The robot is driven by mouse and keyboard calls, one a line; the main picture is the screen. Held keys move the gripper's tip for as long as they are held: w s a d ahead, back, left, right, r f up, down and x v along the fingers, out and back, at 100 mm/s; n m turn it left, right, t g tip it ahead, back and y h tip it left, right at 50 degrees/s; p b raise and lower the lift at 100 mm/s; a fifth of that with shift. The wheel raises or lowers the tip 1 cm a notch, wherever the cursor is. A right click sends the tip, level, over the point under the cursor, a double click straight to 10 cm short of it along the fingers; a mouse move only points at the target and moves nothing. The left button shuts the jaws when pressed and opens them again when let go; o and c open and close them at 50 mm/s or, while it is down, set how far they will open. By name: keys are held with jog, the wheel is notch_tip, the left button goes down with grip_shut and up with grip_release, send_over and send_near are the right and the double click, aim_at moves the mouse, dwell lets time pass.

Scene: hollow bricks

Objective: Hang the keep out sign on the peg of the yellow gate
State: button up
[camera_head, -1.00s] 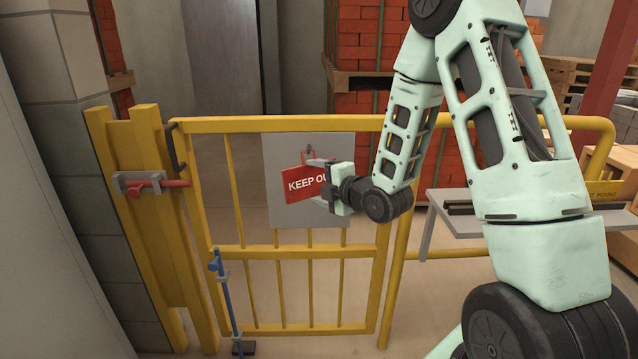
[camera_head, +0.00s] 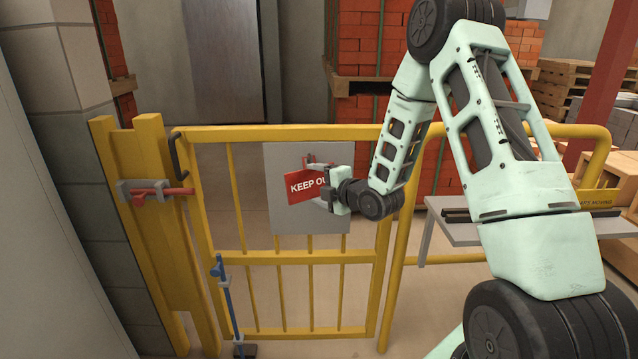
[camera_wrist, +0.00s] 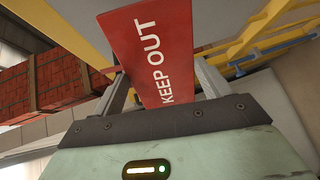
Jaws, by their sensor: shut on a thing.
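The red keep out sign (camera_head: 300,186) with white lettering is held in front of the grey plate (camera_head: 285,155) on the yellow gate (camera_head: 380,260). It is slightly tilted, with its right end covered by my gripper (camera_head: 327,186). In the wrist view the sign (camera_wrist: 150,45) stands between the two fingers of my gripper (camera_wrist: 163,85), which is shut on it. A small grey and reddish part shows just above the sign; I cannot tell whether it is the peg. Whether the sign touches the plate or the peg is hidden.
A red-handled latch (camera_head: 155,191) sits on the yellow post at the left. A blue drop bolt (camera_head: 226,300) stands at the gate's lower left. A grey shelf (camera_head: 445,235) is to the right. Brick stacks (camera_head: 357,50) stand behind the gate.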

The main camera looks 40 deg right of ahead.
jog(key=shift+w+d+r, duration=0.35)
jog(key=shift+w+d, duration=0.1)
jog(key=shift+w+d+f+b, duration=0.15)
jog(key=shift+w+f+b, duration=0.25)
jog(key=shift+f, duration=0.1)
jog(key=shift+w+d+f+b, duration=0.2)
jog(key=shift+w+b, duration=0.15)
jog(key=shift+b, duration=0.15)
jog(key=o, duration=1.1)
jog(key=shift+o, duration=0.2)
